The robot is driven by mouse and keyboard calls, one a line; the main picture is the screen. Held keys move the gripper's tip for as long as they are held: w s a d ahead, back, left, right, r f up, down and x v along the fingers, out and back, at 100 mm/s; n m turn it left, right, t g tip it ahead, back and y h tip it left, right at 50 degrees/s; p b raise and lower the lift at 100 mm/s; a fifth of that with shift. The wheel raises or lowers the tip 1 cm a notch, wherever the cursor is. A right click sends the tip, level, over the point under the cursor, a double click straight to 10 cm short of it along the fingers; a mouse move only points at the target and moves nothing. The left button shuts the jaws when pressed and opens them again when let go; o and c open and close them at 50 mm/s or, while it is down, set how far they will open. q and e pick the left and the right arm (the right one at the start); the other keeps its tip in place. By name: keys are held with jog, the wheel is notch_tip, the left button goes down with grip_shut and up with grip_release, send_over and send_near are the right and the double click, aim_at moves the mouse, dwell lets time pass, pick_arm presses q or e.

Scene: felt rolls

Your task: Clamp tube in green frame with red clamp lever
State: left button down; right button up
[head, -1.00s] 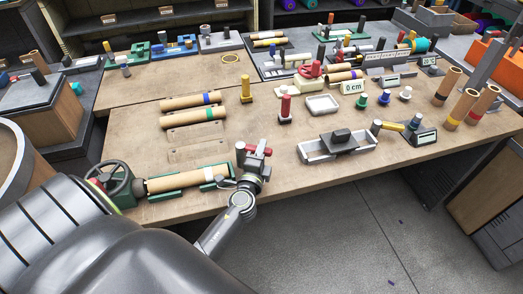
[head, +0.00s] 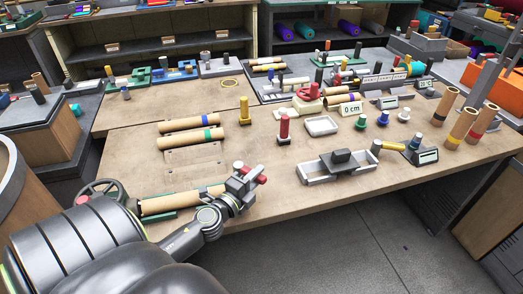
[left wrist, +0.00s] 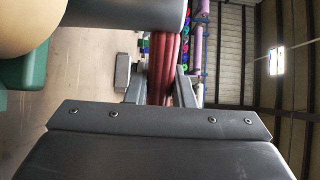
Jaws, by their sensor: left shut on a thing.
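A tan tube (head: 180,203) lies along the green frame (head: 160,217) at the front left of the bench. My left arm partly covers the frame. The tube end (left wrist: 30,22) and green frame (left wrist: 25,70) also show at the left wrist view's left edge. My left gripper (head: 247,179) is at the right end of the frame, shut on the red clamp lever (left wrist: 163,65). The ribbed red lever lies between both fingers in the left wrist view. In the head view red also shows at the jaws (head: 262,179). My right gripper is out of view.
A handwheel (head: 102,190) is at the frame's left end, partly behind my arm. Two banded tubes (head: 190,139) lie behind. Bare bench lies between the frame and grey tray.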

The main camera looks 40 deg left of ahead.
pick_arm(q)
jog(key=shift+s, duration=0.1)
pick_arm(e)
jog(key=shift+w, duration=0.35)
pick_arm(q)
jog(key=c, duration=1.2)
grip_release()
jog(key=shift+c, duration=0.2)
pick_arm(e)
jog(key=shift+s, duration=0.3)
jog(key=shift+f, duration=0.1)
